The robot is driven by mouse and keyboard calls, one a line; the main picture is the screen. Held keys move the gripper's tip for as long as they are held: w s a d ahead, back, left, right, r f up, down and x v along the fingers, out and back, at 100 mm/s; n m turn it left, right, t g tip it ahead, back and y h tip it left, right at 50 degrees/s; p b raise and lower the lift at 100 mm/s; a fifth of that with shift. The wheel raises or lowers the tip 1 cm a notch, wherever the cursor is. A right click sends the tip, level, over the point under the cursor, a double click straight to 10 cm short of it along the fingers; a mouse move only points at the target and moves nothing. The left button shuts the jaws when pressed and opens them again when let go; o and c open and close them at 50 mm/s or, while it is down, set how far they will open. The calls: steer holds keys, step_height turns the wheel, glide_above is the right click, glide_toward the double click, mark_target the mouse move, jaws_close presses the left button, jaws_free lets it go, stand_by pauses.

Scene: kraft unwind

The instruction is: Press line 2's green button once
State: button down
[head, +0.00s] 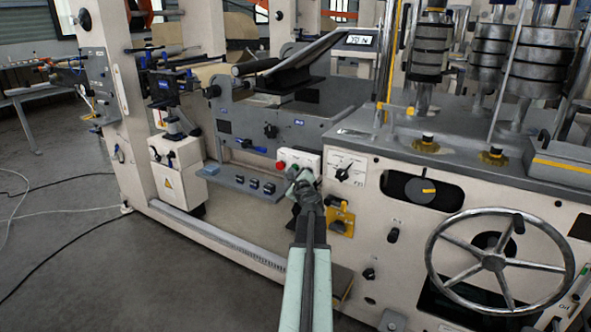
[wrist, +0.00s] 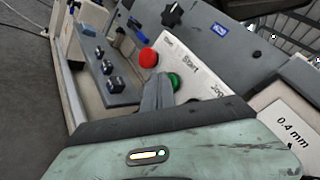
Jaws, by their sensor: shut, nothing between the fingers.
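The green button (wrist: 173,82) shows in the wrist view on a white control box (wrist: 205,72) printed with "Start" and "Jog". A red button (wrist: 148,58) sits beside it on the same box. In the head view the box (head: 308,160) and the red button (head: 281,165) show, but the green button is hidden behind my gripper. My gripper (head: 292,172) is shut and empty. In the wrist view its fingertips (wrist: 166,78) appear right at the green button and cover part of it. I cannot tell whether they touch it. No line number is readable.
A grey shelf with several black knobs (head: 254,184) lies left of the box. A white dial plate (head: 345,168) and a yellow bracket (head: 342,217) are to its right. A large handwheel (head: 494,262) stands out at the right. Open floor (head: 90,270) lies at left.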

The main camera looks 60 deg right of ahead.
steer(key=shift+d, duration=0.2)
stand_by(0.5)
steer(key=shift+a, duration=0.9)
steer(key=a, duration=0.5)
stand_by(0.6)
